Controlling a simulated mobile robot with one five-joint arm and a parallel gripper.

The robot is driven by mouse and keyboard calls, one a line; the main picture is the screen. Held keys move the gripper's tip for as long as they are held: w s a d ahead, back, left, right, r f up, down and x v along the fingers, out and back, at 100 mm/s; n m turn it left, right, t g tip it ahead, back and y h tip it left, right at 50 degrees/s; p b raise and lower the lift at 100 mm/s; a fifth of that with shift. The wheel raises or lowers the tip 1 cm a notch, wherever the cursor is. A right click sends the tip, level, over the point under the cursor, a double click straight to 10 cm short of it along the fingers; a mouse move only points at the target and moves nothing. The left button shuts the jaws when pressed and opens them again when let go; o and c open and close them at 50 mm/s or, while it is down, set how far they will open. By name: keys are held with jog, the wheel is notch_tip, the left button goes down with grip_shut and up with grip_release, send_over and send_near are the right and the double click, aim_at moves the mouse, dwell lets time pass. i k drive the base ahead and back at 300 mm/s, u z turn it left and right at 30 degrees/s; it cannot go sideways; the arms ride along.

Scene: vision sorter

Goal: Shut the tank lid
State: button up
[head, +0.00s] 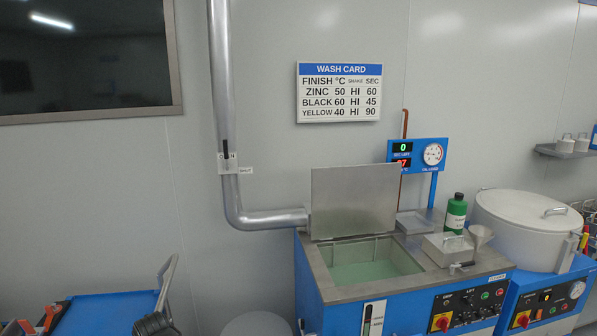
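The tank lid (355,203) is a flat grey metal panel standing open and upright at the back edge of the wash tank. The tank (340,293) is a blue cabinet with a steel top. Its rectangular opening is uncovered, and pale green liquid (372,271) shows inside with a wall or basket edge at the back. I cannot make out my gripper in the head view.
A smaller lid with a handle (447,248), a funnel (480,236) and a green bottle (455,213) stand right of the opening. A round white drum (528,224) stands farther right. A duct (270,220) meets the tank's left side. A blue cart (105,314) is lower left.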

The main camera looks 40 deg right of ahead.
aim_at(360, 199)
jog(key=u, duration=1.45)
jog(key=i, duration=0.65)
jog(key=z, duration=2.9)
jog(key=i, duration=0.45)
jog(key=z, duration=0.05)
